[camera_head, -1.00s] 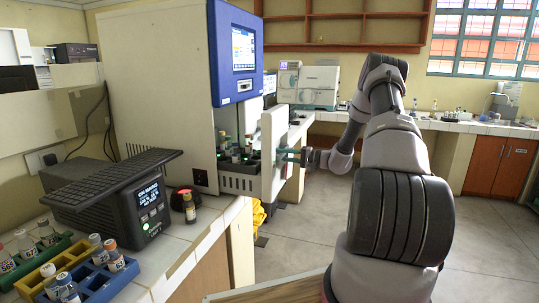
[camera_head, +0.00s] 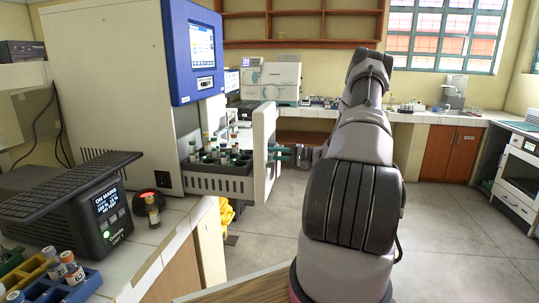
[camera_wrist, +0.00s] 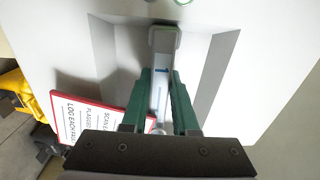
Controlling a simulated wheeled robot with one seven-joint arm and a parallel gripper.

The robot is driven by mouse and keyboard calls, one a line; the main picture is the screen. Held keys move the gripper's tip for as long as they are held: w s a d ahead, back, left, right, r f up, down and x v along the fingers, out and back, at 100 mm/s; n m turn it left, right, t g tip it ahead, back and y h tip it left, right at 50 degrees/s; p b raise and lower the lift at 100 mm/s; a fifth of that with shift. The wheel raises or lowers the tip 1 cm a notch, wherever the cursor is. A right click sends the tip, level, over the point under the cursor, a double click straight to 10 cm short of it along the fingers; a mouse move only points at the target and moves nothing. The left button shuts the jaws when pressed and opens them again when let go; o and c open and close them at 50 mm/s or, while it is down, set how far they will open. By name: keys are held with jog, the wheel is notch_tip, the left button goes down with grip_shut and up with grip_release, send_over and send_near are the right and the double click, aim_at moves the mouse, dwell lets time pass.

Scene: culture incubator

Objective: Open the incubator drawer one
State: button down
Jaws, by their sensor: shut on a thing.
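The incubator (camera_head: 110,85) is a tall cream cabinet with a blue screen panel. Its drawer (camera_head: 215,185) stands pulled out to the right, its grey slotted tray showing with several capped vials in it. The drawer's pale front panel (camera_head: 264,140) is upright. My gripper (camera_head: 284,153) is at the outer face of this panel. In the wrist view, the green fingers of my gripper (camera_wrist: 163,88) are shut on the light handle (camera_wrist: 164,45) of the drawer front. A small blue mark shows on the handle between the fingers.
A black device with a lit display (camera_head: 108,207) and a vial (camera_head: 152,208) stand on the near left counter. A red-edged sign (camera_wrist: 88,115) and something yellow (camera_wrist: 22,95) show in the wrist view. Floor (camera_head: 430,235) to the right is clear.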

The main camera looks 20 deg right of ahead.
jog(key=c, duration=0.7)
grip_release()
jog(key=v, duration=1.1)
jog(key=shift+f, duration=0.1)
